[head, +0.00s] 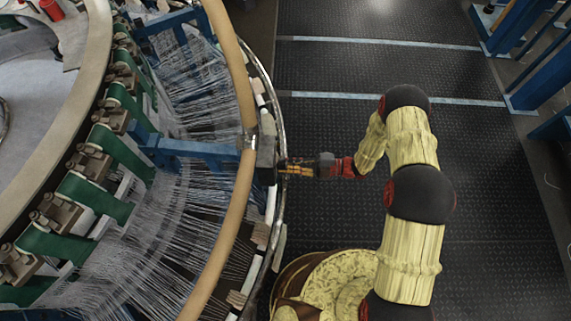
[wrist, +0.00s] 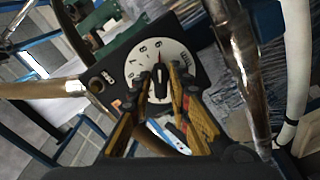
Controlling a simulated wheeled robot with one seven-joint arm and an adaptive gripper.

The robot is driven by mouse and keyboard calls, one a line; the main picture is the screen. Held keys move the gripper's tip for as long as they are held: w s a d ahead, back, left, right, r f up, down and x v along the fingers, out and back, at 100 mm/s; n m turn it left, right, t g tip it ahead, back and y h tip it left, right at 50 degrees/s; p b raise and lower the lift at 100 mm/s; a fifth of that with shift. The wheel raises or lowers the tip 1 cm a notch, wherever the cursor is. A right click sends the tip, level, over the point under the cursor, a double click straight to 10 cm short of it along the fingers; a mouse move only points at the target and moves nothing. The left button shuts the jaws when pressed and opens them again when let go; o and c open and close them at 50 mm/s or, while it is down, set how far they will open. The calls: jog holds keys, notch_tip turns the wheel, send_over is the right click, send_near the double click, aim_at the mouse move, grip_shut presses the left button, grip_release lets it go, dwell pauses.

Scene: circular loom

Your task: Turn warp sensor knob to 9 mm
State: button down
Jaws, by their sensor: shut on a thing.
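The warp sensor is a black box (wrist: 112,88) with a round white dial (wrist: 140,62) on its face, seen in the wrist view. Numbers and "mm" are printed around the dial. The dark knob (wrist: 160,82) is at the dial's middle, between my fingertips. A thin red mark above the knob points up, near what looks like the 9; I cannot read the exact setting. My gripper (wrist: 161,76) is shut on the knob, its yellow-and-black fingers on either side. In the head view my gripper (head: 283,168) reaches left to the loom's outer rim, where the knob is hidden.
A metal rail (wrist: 246,75) runs close to the right of my gripper in the wrist view. The loom's tan ring (head: 238,75) and white warp threads (head: 205,95) lie left of my gripper.

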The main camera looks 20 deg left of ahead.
jog(key=c, duration=1.8)
grip_release()
jog(key=shift+c, duration=0.2)
jog(key=v, duration=0.7)
jog(key=shift+b, duration=0.35)
